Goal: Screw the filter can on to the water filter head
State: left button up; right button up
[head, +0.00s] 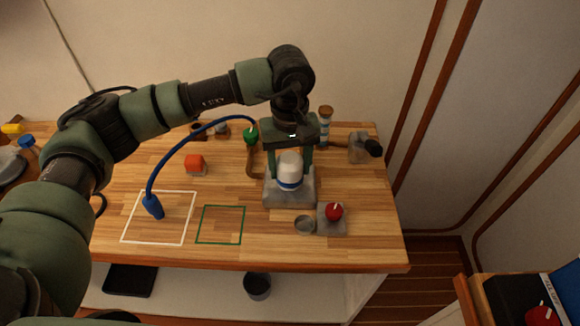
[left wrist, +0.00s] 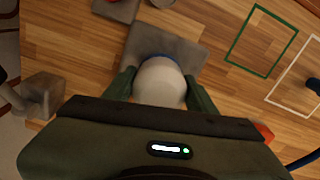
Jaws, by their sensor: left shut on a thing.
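A white filter can (head: 290,165) with a blue band stands upright over a grey metal block (head: 290,200) on the bench. I take this block for the water filter head, but cannot be sure. My left gripper (head: 290,175) comes down from above, its green fingers on either side of the can, shut on it. In the left wrist view the can (left wrist: 161,84) sits between the two fingers (left wrist: 159,78), its blue edge towards the grey block (left wrist: 186,45). Whether the can is seated on the block is hidden. My right gripper is not in view.
A blue hose (head: 180,147) arches at left above white and green outlined squares (head: 221,206).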

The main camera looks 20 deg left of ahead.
pick_arm(q)
jog(key=shift+f+m+b, duration=0.15)
jog(key=shift+m+b, duration=0.7)
jog(key=shift+m, duration=0.35)
jog(key=shift+a+m+b, duration=0.25)
jog(key=shift+m+b, duration=0.1)
jog(key=shift+m, duration=0.15)
jog(key=o, duration=1)
jog(key=shift+s+a, duration=0.1)
jog(key=shift+a, duration=0.05)
jog(key=shift+s+a, duration=0.15)
jog(key=shift+s, duration=0.05)
jog(key=o, duration=0.5)
jog(key=shift+w+f, duration=0.1)
